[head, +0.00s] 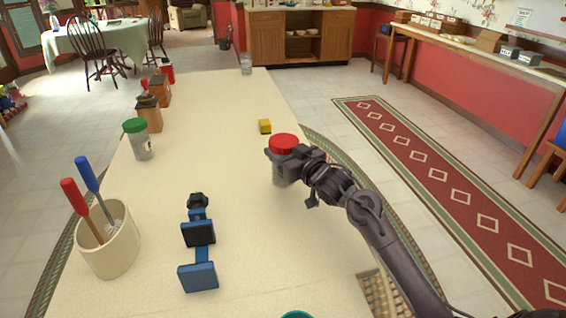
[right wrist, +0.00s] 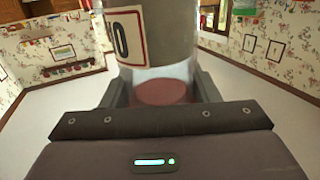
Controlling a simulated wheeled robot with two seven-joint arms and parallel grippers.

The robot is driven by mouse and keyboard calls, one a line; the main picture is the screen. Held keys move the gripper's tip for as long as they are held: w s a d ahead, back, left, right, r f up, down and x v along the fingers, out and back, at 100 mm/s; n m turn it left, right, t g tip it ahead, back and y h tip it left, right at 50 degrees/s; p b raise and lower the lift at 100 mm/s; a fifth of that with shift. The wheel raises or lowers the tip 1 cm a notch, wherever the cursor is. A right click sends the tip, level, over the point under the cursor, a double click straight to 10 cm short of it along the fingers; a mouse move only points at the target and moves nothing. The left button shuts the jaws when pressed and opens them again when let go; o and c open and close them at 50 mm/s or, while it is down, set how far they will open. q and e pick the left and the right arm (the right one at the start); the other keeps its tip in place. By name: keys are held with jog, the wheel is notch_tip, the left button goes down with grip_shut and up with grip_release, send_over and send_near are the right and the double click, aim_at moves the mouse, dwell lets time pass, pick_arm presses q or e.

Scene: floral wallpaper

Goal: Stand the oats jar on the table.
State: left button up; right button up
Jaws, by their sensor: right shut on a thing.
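A clear jar with a red lid (head: 284,142) is upright near the right edge of the cream table (head: 225,215). My right gripper (head: 284,160) is shut on it from the right side, just below the lid. In the right wrist view, the clear jar (right wrist: 172,45) stands between the two fingers and bears a white, red-bordered label (right wrist: 125,35) with a partly visible letter like an O. I cannot tell whether the jar's base touches the table. My left gripper is not in view.
A green-lidded jar (head: 138,142) stands at the table's left edge. A crock (head: 110,250) holds red- and blue-handled tools. A blue and black stand (head: 199,250) is mid-table. The table's middle is fairly clear.

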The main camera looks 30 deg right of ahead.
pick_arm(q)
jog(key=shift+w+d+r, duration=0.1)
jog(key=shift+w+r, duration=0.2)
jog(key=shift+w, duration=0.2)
pick_arm(e)
jog(key=shift+f, duration=1.65)
jog(key=shift+f, duration=0.1)
jog(key=o, duration=1.4)
jog(key=shift+f, duration=0.1)
jog(key=shift+r, duration=0.2)
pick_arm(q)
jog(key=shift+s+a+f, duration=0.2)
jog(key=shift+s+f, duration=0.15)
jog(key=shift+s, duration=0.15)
pick_arm(e)
jog(key=shift+s+d+r, duration=0.1)
jog(key=shift+s+d, duration=0.15)
jog(key=shift+s, duration=1.75)
jog(key=shift+s+d+r, duration=0.1)
jog(key=shift+s+d, duration=0.2)
jog(key=shift+s, duration=1.65)
jog(key=shift+s+d+r, duration=0.1)
jog(key=shift+s+d, duration=0.15)
jog(key=shift+s, duration=1.75)
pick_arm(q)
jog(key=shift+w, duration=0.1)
